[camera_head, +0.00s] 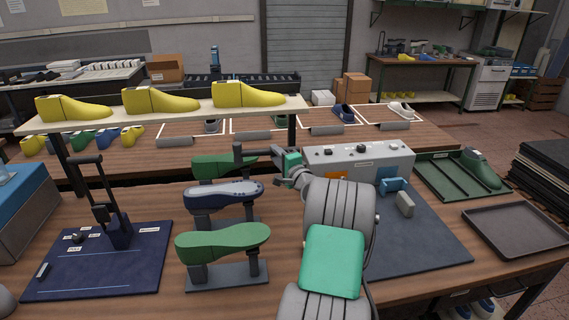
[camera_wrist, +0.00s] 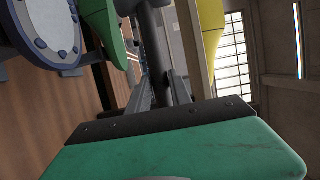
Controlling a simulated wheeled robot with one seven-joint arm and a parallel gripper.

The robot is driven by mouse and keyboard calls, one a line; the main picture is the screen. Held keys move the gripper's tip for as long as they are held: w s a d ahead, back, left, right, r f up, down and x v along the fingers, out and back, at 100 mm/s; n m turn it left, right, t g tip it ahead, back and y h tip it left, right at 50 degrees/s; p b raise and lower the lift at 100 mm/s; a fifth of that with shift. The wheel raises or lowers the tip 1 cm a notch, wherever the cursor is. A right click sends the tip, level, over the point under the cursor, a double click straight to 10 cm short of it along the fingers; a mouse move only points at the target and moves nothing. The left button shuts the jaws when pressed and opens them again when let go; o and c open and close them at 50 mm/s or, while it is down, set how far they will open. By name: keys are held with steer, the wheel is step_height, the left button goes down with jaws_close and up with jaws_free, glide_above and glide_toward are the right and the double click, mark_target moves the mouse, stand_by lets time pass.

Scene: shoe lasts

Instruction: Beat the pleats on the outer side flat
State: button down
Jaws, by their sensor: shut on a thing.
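A dark hammer (camera_head: 238,153) is held by my gripper (camera_head: 277,158), which is shut on its handle. The hammer head is just above and behind the middle last. In the wrist view the grey handle (camera_wrist: 167,60) runs up from the jaws to the head at the top edge. The navy shoe upper (camera_head: 225,196) is mounted sole-up on the middle stand, with a grey sole face and small blue lumps along its rim. In the wrist view its rim with the lumps (camera_wrist: 50,30) fills the upper left. The hammer head appears apart from it.
A green last (camera_head: 222,240) stands in front of the navy one and another (camera_head: 210,168) behind. A raised shelf (camera_head: 170,113) carries yellow lasts behind my gripper. A grey control box (camera_head: 360,160) is to the right. A blue mat (camera_head: 100,262) lies left.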

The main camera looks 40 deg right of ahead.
steer(key=shift+w+a+r+y, duration=0.1)
steer(key=shift+a+r+y, duration=0.05)
steer(key=shift+a+y, duration=0.2)
steer(key=shift+a+f, duration=0.15)
steer(key=shift+f, duration=0.15)
steer(key=shift+f+b, duration=2)
steer(key=shift+f, duration=0.85)
steer(key=shift+r, duration=0.1)
step_height(320, 180, up, 3)
steer(key=shift+f+p, duration=0.2)
steer(key=shift+p, duration=0.6)
